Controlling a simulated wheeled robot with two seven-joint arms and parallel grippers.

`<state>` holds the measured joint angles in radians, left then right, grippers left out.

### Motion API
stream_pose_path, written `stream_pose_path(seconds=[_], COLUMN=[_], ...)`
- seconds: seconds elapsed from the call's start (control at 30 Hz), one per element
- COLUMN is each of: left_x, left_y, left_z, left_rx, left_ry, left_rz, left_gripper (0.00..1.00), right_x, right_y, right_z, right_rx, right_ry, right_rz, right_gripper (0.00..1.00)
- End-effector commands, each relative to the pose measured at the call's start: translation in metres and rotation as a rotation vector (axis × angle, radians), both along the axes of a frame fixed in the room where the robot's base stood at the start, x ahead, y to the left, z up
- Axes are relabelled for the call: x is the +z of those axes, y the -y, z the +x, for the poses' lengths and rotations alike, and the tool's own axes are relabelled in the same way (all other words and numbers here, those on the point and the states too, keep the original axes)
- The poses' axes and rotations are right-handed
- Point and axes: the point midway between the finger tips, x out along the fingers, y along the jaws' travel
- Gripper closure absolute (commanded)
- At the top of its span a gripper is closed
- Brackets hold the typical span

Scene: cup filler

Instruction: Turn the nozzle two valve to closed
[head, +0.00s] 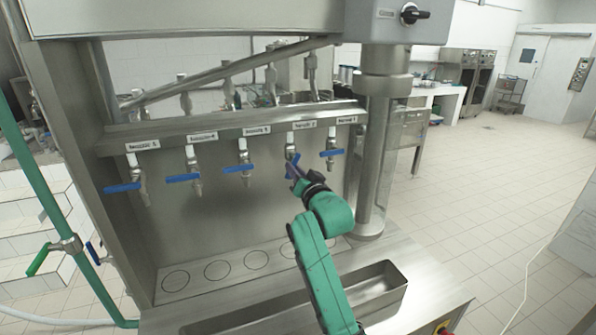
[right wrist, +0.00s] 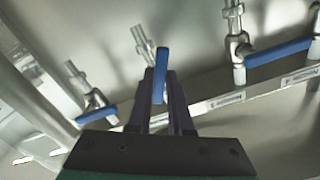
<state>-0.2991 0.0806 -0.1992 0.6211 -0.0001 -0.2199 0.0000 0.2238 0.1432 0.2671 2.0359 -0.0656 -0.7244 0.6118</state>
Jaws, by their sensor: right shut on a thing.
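The nozzle two valve is the second from the right in the row and has a blue lever handle (head: 293,161). In the right wrist view this blue handle (right wrist: 162,70) stands between the two dark fingers, turned across the direction of the neighbouring handles. My right gripper (head: 299,174) is shut on it, with the green arm reaching up from below. The gripper partly hides the valve in the head view. In the right wrist view the right gripper (right wrist: 162,100) shows its fingers along both sides of the handle. My left gripper is not in view.
The nozzle one valve (head: 331,153) is close on the right, and the nozzle three valve (head: 240,169) on the left; their blue levers lie sideways. A steel column (head: 375,150) stands right of the row. A steel trough (head: 390,277) lies below, near my arm.

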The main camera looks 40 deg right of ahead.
Motion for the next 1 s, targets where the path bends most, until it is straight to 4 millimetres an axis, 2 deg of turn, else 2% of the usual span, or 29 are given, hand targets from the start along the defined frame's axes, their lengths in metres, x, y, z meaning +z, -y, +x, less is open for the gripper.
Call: stream_pose_path(seconds=[0.6,1.0], left_x=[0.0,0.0], left_y=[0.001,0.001], left_z=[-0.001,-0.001], left_rx=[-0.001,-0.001], left_ry=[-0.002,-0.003], left_rz=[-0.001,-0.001], left_gripper=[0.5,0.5], right_x=[0.013,0.022], right_y=[-0.012,-0.014], right_z=[0.004,0.005], right_rx=[0.006,0.009], right_ry=[0.198,0.294], right_rz=[0.555,0.823], right_gripper=[1.0,1.0])
